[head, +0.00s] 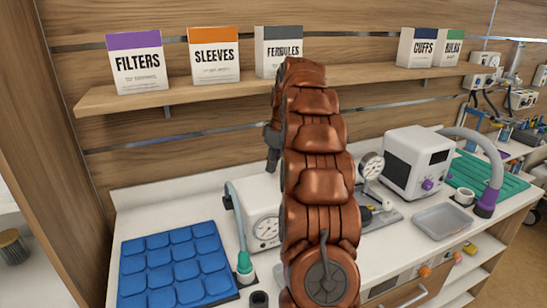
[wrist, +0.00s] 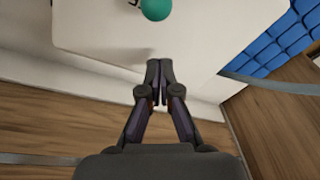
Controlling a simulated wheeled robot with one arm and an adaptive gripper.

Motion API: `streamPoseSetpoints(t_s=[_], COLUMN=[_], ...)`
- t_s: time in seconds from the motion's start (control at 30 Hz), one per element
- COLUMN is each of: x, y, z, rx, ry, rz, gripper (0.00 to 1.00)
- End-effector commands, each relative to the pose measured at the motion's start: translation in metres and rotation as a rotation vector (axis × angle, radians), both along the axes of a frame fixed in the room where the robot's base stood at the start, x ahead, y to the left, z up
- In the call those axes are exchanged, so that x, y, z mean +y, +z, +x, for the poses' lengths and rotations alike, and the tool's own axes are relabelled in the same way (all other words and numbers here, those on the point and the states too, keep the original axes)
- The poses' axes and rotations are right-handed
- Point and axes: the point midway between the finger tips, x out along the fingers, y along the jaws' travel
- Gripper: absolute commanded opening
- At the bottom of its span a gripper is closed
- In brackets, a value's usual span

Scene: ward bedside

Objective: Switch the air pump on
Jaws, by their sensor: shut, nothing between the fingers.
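A white box with a round gauge (head: 258,222) stands on the counter, partly hidden behind my arm; it looks like the air pump. In the wrist view its white top (wrist: 205,45) carries a round green knob or button (wrist: 156,9), cut by the upper picture edge, with a bit of dark lettering beside it. My gripper (wrist: 160,67) is shut and empty, its tips apart from the green knob in the picture. In the head view my gripper (head: 272,162) points down above the back of the box, partly hidden by my arm. Whether the pump is on cannot be seen.
A blue padded mat (head: 172,262) lies left of the box, with a green-ended hose (head: 244,265) between. Right of my arm are a gauge stand (head: 371,167), a white unit with a purple knob (head: 418,160) and a grey tray (head: 443,220). A shelf (head: 200,96) with boxes runs behind.

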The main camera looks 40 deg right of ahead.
Motion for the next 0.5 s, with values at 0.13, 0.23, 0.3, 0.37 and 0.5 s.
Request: streamPoseSetpoints(t_s=[0.13,0.23,0.3,0.37,0.5], x=[0.001,-0.002,-0.004,-0.005,-0.006], y=[-0.008,-0.005,-0.004,-0.003,-0.003], z=[-0.002,-0.012,-0.018,-0.022,-0.032], rx=[0.0,0.001,-0.001,-0.001,0.001], ry=[-0.002,-0.003,-0.003,-0.003,-0.002], rz=[0.001,0.001,-0.001,-0.001,0.0], gripper=[0.0,0.0,0.0,0.0,0.0])
